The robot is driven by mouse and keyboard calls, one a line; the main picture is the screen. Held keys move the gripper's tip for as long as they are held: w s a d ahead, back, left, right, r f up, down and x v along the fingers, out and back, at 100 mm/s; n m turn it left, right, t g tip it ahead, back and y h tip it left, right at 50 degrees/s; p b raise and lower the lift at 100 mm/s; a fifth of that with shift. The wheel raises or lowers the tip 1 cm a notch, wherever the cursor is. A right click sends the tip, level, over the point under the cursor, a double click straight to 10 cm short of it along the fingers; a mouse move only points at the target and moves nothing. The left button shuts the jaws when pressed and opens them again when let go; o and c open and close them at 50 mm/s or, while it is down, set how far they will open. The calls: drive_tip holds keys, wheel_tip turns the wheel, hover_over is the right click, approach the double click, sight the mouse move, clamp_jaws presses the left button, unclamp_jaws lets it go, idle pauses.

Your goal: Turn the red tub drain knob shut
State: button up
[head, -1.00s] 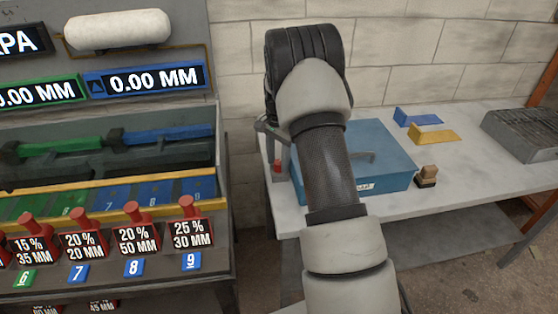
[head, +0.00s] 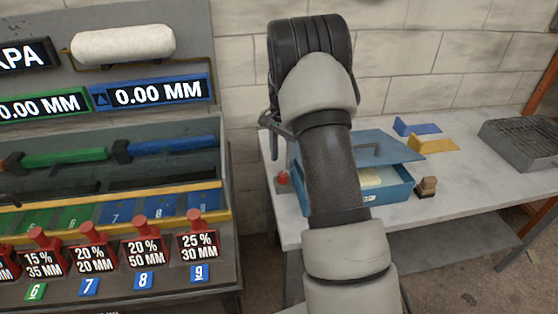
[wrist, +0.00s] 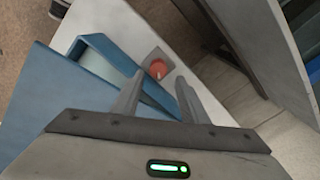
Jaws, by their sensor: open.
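The red drain knob (head: 283,178) is small and sits at the left front of the bench, beside the blue tub (head: 392,196). In the wrist view the red knob (wrist: 158,68) sits on a grey square plate, just beyond and between my fingertips. The tub's blue lid (head: 392,147) lies askew, and a pale yellowish content shows in the gap. My gripper (wrist: 160,80) is open and empty, its two fingers apart, pointing toward the knob. In the head view my arm hides most of the gripper and part of the tub. I cannot tell how the knob is turned.
A small wooden-handled stamp or brush (head: 427,187) stands right of the tub. Blue (head: 415,128) and yellow (head: 433,144) angled pieces and a grey grated tray (head: 520,138) lie farther back. A panel with red levers (head: 197,220) stands at the left, with a gap before the bench.

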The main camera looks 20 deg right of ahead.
drive_tip(key=shift+d+r, duration=0.25)
drive_tip(key=shift+r, duration=0.55)
drive_tip(key=shift+a+f, duration=0.1)
drive_tip(key=shift+a, duration=0.1)
drive_tip(key=shift+s+a+f+m+h, duration=0.2)
drive_tip(key=shift+s+a+m+h, duration=0.1)
drive_tip(key=shift+a+m, duration=0.1)
wheel_tip(320, 180, up, 3)
drive_tip(key=a+m+g+h, duration=0.1)
drive_tip(key=a+m+h, duration=0.1)
drive_tip(key=a+m, duration=0.1)
drive_tip(key=m+h, duration=0.2)
approach(282, 174)
drive_tip(key=shift+t, duration=0.3)
drive_tip(key=x, duration=0.3)
drive_tip(key=b+x, duration=0.1)
drive_tip(key=x, duration=0.5)
drive_tip(key=shift+s+b, duration=0.3)
drive_tip(key=shift+b, duration=0.05)
